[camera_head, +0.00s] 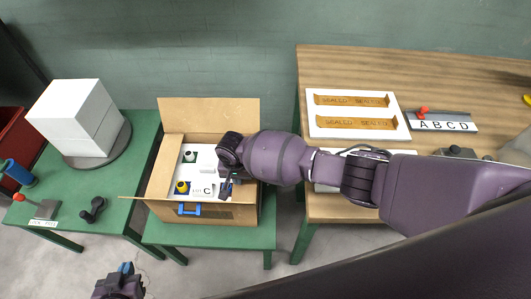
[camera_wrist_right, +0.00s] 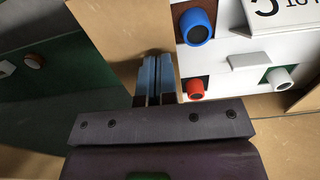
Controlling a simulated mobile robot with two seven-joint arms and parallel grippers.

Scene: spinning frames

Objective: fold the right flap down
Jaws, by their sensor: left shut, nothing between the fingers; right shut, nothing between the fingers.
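An open cardboard carton (camera_head: 245,213) stands on a green table, with its back flap (camera_head: 210,113) upright. My right arm reaches in from the right, across the carton's right side, and hides most of that side in the head view. My right gripper (camera_head: 226,188) is shut and empty, low at the carton's right side. In the right wrist view its blue fingers (camera_wrist_right: 155,78) are together in front of a brown cardboard panel (camera_wrist_right: 120,35), likely the right flap or wall; contact cannot be told. My left gripper (camera_head: 125,268) is shut and empty at the bottom left, away from the carton.
White packing with coloured spools and a C card (camera_head: 203,188) fills the carton. A white block (camera_head: 75,115) stands on a round turntable at left. A wooden table (camera_head: 330,70) at right holds a white board with sealed strips (camera_head: 352,122) and a lettered lever plate (camera_head: 440,125).

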